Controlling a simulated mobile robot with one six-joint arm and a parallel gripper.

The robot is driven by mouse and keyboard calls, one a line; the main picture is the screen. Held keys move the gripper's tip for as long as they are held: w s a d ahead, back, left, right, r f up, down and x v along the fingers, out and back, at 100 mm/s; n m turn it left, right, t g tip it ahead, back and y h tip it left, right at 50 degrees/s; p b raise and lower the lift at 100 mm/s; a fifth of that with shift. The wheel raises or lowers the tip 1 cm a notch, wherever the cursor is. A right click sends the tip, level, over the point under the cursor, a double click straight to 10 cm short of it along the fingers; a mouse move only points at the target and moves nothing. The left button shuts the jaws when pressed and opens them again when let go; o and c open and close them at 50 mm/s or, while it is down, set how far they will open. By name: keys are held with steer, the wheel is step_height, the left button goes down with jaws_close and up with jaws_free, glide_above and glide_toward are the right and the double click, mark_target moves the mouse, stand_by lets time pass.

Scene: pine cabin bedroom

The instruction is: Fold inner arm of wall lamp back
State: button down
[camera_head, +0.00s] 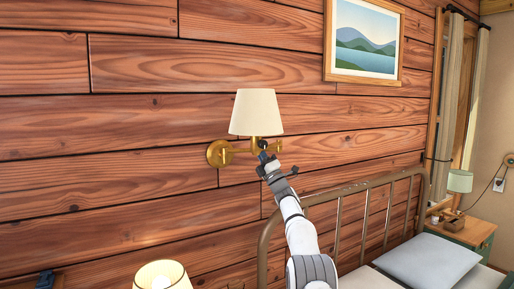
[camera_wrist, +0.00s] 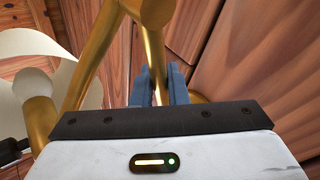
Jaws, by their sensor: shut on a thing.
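The wall lamp has a cream shade (camera_head: 256,112) and a round brass wall plate (camera_head: 218,153) on the plank wall. Its brass arm (camera_head: 238,150) runs from the plate to below the shade, and part of it is hidden by my gripper (camera_head: 264,150). In the wrist view my gripper (camera_wrist: 160,85) has its blue fingers closed on a brass bar of the lamp arm (camera_wrist: 153,50). Another brass bar (camera_wrist: 95,50) slants to the left of the fingers. The shade (camera_wrist: 28,60) and pale bulb (camera_wrist: 36,85) show at the left edge.
A metal bed frame (camera_head: 340,205) with a pillow (camera_head: 428,260) stands at the right below the lamp. A lit lamp (camera_head: 162,274) is at the bottom. A framed picture (camera_head: 364,40) hangs above right. The wall left of the lamp is bare.

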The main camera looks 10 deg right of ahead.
steer(key=shift+r, duration=0.2)
steer(key=c, duration=1.4)
jaws_free()
steer(key=shift+w+f, duration=0.1)
steer(key=shift+f, duration=0.05)
steer(key=shift+c, duration=0.2)
steer(key=shift+f, duration=0.1)
steer(key=shift+s+d+f+b, duration=0.25)
steer(key=shift+f+b, duration=0.2)
steer(key=shift+b, duration=0.2)
steer(key=b+v, duration=0.3)
steer(key=v, duration=0.3)
steer(key=shift+s+b, duration=0.25)
steer(key=shift+b, duration=0.1)
